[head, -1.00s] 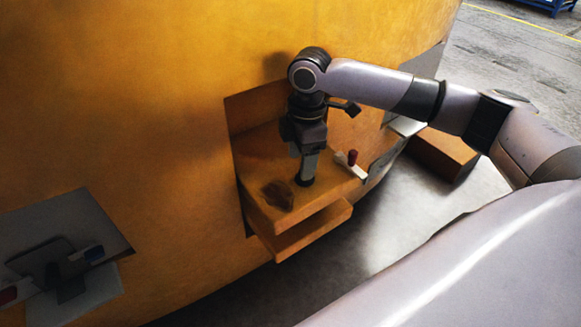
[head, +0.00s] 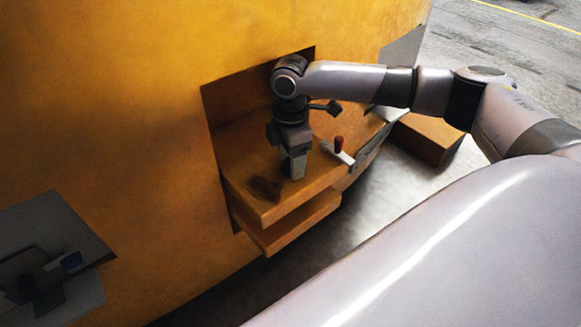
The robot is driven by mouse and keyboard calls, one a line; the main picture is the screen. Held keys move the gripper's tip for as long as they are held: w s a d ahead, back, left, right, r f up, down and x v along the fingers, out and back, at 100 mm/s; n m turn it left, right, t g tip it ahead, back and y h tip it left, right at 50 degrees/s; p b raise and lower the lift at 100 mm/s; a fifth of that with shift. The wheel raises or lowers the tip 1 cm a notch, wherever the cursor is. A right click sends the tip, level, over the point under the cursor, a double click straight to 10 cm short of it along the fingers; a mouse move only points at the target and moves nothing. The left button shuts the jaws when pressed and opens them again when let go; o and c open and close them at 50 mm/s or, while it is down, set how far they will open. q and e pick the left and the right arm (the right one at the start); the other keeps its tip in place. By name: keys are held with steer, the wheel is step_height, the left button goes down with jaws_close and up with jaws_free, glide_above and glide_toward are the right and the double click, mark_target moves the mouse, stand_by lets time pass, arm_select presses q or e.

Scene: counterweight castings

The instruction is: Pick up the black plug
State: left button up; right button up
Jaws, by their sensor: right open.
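My right gripper (head: 293,174) points down, open, with its fingertips low over the orange ledge (head: 262,212) in the recess of the big yellow casting. I cannot make out the black plug now. It is probably hidden by the fingers, as a small dark round thing showed right at the fingertips a second ago. I cannot tell if the fingers touch it. My left gripper is not in view.
A dark brown patch (head: 264,188) marks the ledge left of the fingers. A red knob (head: 339,144) on a pale bracket (head: 337,154) stands right of them. A grey plate (head: 50,240) with a blue-marked piece is at lower left.

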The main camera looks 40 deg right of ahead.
jaws_close()
step_height(320, 180, up, 10)
steer(key=p, duration=0.2)
stand_by(0.4)
